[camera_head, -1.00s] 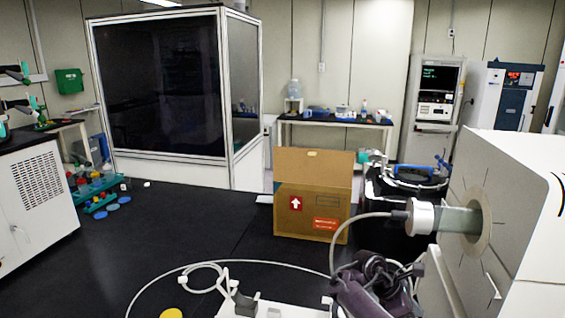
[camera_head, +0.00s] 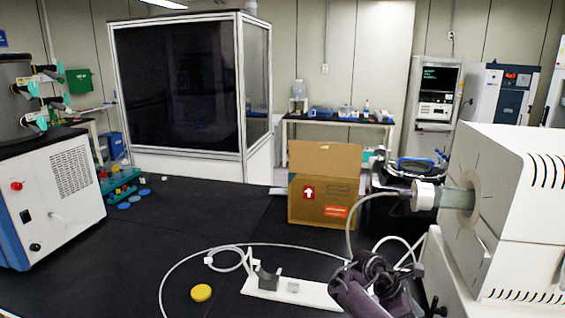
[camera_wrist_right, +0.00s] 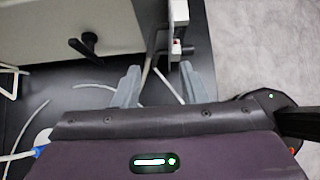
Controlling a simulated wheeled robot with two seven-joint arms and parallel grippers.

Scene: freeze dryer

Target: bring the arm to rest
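My right arm (camera_head: 365,285), dark purple, shows at the bottom of the head view, in front of the white furnace-like unit. In the right wrist view, my right gripper (camera_wrist_right: 160,68) has its two grey fingers spread wide, with nothing held between them. A white upright part with a small red mark (camera_wrist_right: 176,45) and a thin pale tube lie beyond the finger gap; whether they touch the fingers cannot be told. My left arm and gripper are not in view.
The white unit (camera_head: 525,170) with a glass tube stands close on the right. A white stand (camera_head: 290,290), a looped hose and a yellow disc (camera_head: 201,292) lie on the black bench. A cardboard box (camera_head: 320,205) stands behind. The bench's left middle is clear.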

